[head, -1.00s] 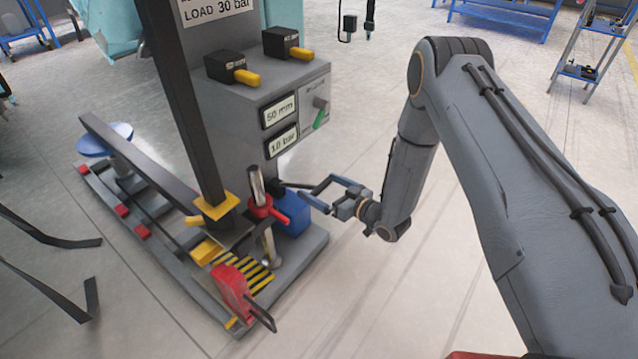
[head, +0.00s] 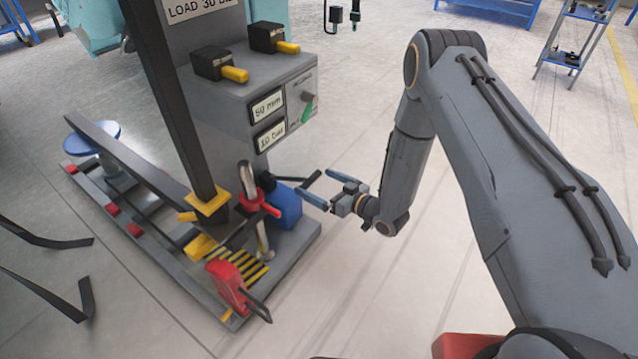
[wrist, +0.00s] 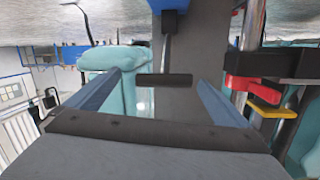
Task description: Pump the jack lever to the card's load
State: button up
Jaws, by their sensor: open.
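The jack is a blue box (head: 286,205) at the foot of the grey press column. Its thin dark lever (head: 309,180) sticks out to the right, towards my gripper. My gripper (head: 313,182) is open, with its blue fingers apart and the lever's end between or very near their tips. In the wrist view a dark bar (wrist: 165,80) shows between the two fingers; contact cannot be told. The card (head: 195,8) at the top reads LOAD, with a figure, partly cut off, that looks like 30. The displays read 50 mm (head: 266,106) and a blurred bar figure (head: 270,136).
A red handle (head: 262,204) is on the post beside the blue box. A red block (head: 228,284) with a dark handle stands at the base's front. A green-handled knob (head: 308,108) is on the panel. Floor to the right is clear.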

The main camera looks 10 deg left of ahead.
jog(key=p+v, duration=0.2)
jog(key=v, duration=0.5)
jog(key=shift+s+d, duration=0.25)
jog(key=shift+d, duration=0.05)
jog(key=shift+a+r, duration=0.2)
jog(key=shift+r, duration=0.05)
jog(key=c, duration=0.6)
jog(key=a+r+g+p, duration=0.1)
jog(key=r, duration=0.1)
jog(key=a+r+n+g+h+p, duration=0.1)
jog(key=r+g, duration=0.1)
jog(key=a+r+n+g+h, duration=0.1)
jog(key=r, duration=0.2)
jog(key=shift+w+a+p, duration=0.25)
jog(key=shift+a+p, duration=0.15)
jog(key=c, duration=1.5)
jog(key=r+h, duration=0.1)
jog(key=r, duration=0.1)
jog(key=d+r+g+h+p, duration=0.1)
jog(key=r, duration=0.2)
jog(key=w+r+n+h+p, duration=0.1)
jog(key=r+h, duration=0.1)
jog(key=shift+d+r, duration=0.15)
jog(key=shift+d, duration=0.15)
grip_shut()
jog(key=s+d+f+b+x, duration=0.1)
jog(key=b+x, duration=0.3)
jog(key=x, duration=0.8)
jog(key=shift+d+f, duration=0.35)
jog(key=shift+f, duration=0.4)
